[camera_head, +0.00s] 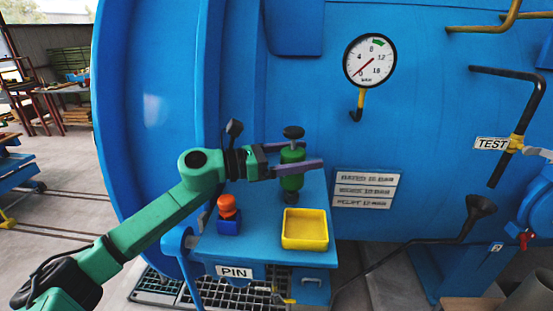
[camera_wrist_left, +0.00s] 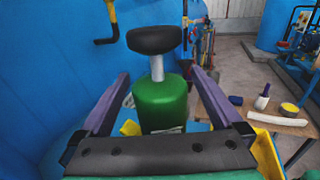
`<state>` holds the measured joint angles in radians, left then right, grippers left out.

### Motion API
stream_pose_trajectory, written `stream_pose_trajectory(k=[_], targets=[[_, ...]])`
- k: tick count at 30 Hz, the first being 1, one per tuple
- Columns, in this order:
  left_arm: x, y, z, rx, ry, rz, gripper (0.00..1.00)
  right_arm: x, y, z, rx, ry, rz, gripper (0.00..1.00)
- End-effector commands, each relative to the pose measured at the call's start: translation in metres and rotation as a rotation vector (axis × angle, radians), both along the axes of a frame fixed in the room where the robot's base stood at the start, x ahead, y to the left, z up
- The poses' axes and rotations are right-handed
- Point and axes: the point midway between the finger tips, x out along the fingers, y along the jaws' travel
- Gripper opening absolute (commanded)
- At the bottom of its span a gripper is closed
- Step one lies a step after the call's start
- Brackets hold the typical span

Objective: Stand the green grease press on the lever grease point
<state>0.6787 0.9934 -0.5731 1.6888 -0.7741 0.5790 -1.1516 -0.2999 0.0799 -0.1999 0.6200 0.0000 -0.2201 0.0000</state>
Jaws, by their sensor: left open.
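The green grease press (camera_head: 291,181), with a black round knob on top, stands upright at the back of the blue shelf (camera_head: 262,256). It also shows in the left wrist view (camera_wrist_left: 161,103). My left gripper (camera_head: 313,153) is open, with its two purple fingers on either side of the press. In the left wrist view, gaps show between the press and both fingers (camera_wrist_left: 160,73). A black lever (camera_head: 415,239) with a cup-shaped end slants along the lower right. I cannot tell which part is the lever grease point. My right gripper is out of view.
On the shelf, a yellow tray (camera_head: 305,247) stands in front of the press, and an orange-topped blue piece (camera_head: 228,225) stands to its left. A pressure gauge (camera_head: 370,60) and plates (camera_head: 366,190) are on the blue vessel wall behind. A black-and-yellow TEST handle (camera_head: 515,140) hangs at right.

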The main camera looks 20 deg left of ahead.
Motion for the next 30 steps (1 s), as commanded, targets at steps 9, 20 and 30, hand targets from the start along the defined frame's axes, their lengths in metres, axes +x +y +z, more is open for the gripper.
stream_pose_trajectory(k=[9,20,30], targets=[[-0.045,0.063,-0.016,0.008,-0.001,0.003,1.0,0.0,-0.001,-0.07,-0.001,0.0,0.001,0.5],[-0.078,0.109,-0.004,0.002,-0.002,0.0,1.0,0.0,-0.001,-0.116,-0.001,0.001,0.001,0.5],[-0.079,0.109,0.001,0.0,-0.004,0.0,1.0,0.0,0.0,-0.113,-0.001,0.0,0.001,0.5]])
